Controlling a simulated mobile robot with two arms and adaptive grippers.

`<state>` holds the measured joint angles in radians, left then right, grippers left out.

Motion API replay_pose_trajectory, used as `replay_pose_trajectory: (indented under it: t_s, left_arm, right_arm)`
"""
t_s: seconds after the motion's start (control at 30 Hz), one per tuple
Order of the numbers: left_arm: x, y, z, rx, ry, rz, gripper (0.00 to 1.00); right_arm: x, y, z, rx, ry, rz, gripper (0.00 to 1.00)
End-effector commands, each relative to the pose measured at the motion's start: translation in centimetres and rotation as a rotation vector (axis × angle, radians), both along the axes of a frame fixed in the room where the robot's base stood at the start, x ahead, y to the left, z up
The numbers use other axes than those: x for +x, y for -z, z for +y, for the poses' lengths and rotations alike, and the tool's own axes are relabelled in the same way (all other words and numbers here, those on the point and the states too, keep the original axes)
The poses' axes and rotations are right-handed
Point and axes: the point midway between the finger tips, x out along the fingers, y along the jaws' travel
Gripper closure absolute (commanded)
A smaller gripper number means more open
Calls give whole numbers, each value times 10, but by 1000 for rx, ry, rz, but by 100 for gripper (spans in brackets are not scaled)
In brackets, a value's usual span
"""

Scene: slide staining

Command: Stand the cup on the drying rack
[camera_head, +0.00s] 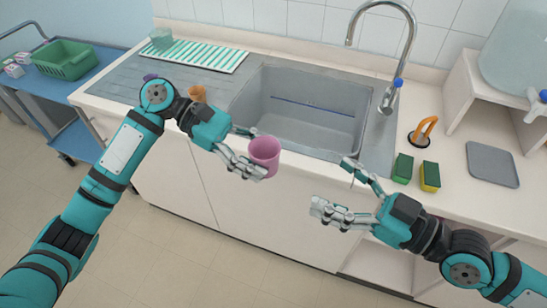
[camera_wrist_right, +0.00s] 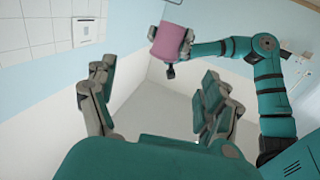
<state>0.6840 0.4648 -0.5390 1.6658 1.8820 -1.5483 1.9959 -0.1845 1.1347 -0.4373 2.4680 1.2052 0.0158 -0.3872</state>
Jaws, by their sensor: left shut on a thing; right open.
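My left gripper (camera_head: 246,152) is shut on a pink cup (camera_head: 266,151) and holds it in the air in front of the sink's front edge. The cup also shows in the right wrist view (camera_wrist_right: 167,42), with the left arm reaching to it. A flat green-and-white striped piece (camera_head: 198,52), which looks like the drying rack or a mat, lies on the counter behind the sink's left side. My right gripper (camera_head: 333,187) is open and empty in front of the counter, to the right of the cup; its spread fingers also show in the right wrist view (camera_wrist_right: 155,103).
The grey sink (camera_head: 300,110) has a tall tap (camera_head: 408,50). An orange item (camera_head: 197,93) and a purple one (camera_head: 150,77) sit near my left arm. Sponges (camera_head: 402,168) lie right of the sink.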

Motion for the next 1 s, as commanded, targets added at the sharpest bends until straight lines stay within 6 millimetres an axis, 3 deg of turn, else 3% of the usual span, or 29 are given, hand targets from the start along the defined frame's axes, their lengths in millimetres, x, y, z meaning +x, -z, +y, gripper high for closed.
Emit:
replay_pose_trajectory:
  t_s: [0.53,0.87,1.0]
  left_arm:
    - [-44,-71,59,5,-504,-4,82]
    - [-50,-83,66,0,-583,0,82]
    - [-50,-83,66,0,-583,0,82]
  right_arm:
    - [0,0,0,0,0,0,16]
    - [1,-1,0,-1,3,-12,16]
    - [13,-18,-4,-11,38,-145,16]
